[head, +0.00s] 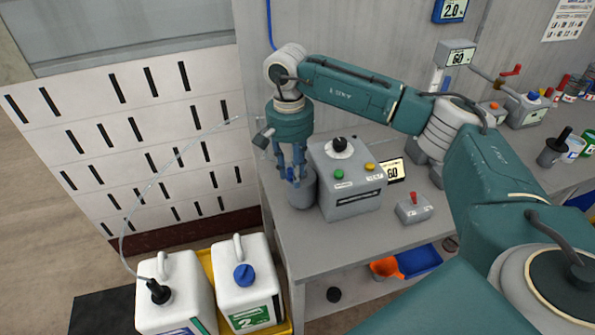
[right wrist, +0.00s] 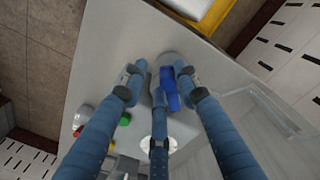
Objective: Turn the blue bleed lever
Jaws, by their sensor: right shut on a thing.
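The blue bleed lever (right wrist: 170,84) shows in the right wrist view, between my right gripper's fingers. It sits at the top of a grey cylinder (right wrist: 168,59). In the head view this grey cylinder (head: 301,194) stands upright near the left edge of the bench, and the lever is hidden by the fingers. My right gripper (head: 291,175) points down over the cylinder, its blue fingers closed around the lever. It also shows in the right wrist view (right wrist: 160,76), with two fingers on one side and one opposite. My left gripper is not in view.
A grey control box (head: 352,200) with a black knob and green and yellow buttons stands close right of the cylinder. A small red-switch box (head: 413,209) is further right. Two white jugs (head: 178,295) (head: 246,290) stand below, left of the bench (head: 330,250).

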